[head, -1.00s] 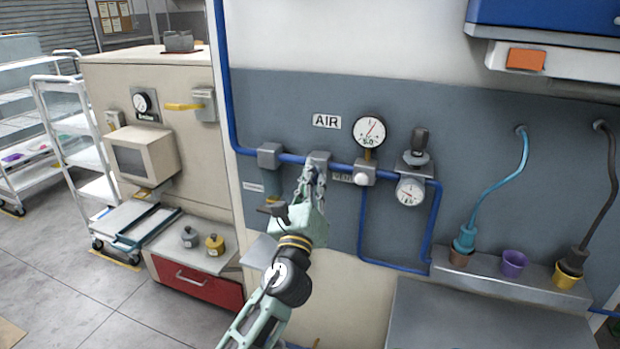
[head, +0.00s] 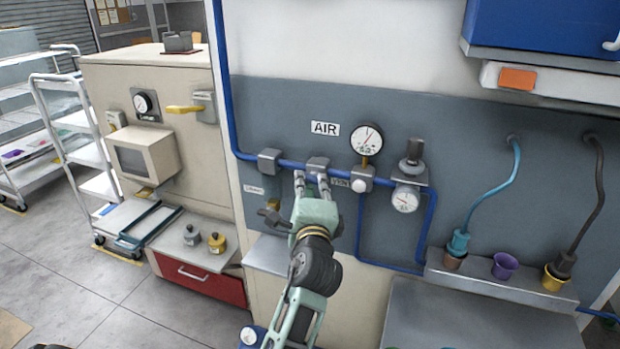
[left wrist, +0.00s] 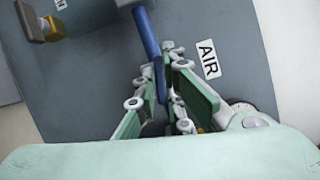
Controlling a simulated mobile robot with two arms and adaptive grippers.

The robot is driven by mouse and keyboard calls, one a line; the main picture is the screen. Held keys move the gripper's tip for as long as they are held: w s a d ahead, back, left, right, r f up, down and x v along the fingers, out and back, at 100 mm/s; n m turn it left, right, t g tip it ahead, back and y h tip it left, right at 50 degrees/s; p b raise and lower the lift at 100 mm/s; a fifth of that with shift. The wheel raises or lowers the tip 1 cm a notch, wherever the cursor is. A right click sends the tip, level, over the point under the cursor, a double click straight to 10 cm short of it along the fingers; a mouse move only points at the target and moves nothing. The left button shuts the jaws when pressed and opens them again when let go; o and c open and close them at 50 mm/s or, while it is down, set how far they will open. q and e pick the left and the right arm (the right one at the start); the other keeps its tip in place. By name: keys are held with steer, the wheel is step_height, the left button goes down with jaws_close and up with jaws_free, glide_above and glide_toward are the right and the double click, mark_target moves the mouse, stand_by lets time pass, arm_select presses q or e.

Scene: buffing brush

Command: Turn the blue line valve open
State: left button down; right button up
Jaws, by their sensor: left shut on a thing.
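The blue air pipe (head: 291,163) runs along the grey wall panel below the AIR label (head: 325,128). A grey valve block (head: 317,164) sits on it, left of the pressure gauge (head: 366,139). My left gripper (head: 311,180) is at this block, its two fingers on either side of it from below. In the left wrist view, the fingers (left wrist: 168,92) are closed around a slim dark blue piece (left wrist: 160,82), which appears to be the valve handle. Most of the handle is hidden by the fingers, so its exact angle is unclear. My right gripper is out of view.
A fitting with a dark handle (head: 272,217) hangs just left of my gripper. A regulator (head: 412,165) and small gauge (head: 405,198) are to the right. A shelf (head: 500,283) with cups stands farther right. Open floor lies at lower left.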

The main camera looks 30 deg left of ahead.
arm_select(q)
steer(key=shift+n+g+p, duration=0.5)
steer(key=shift+n+p, duration=0.3)
steer(key=shift+n, duration=0.3)
steer(key=c, duration=1.9)
jaws_free()
steer(key=shift+o, duration=0.2)
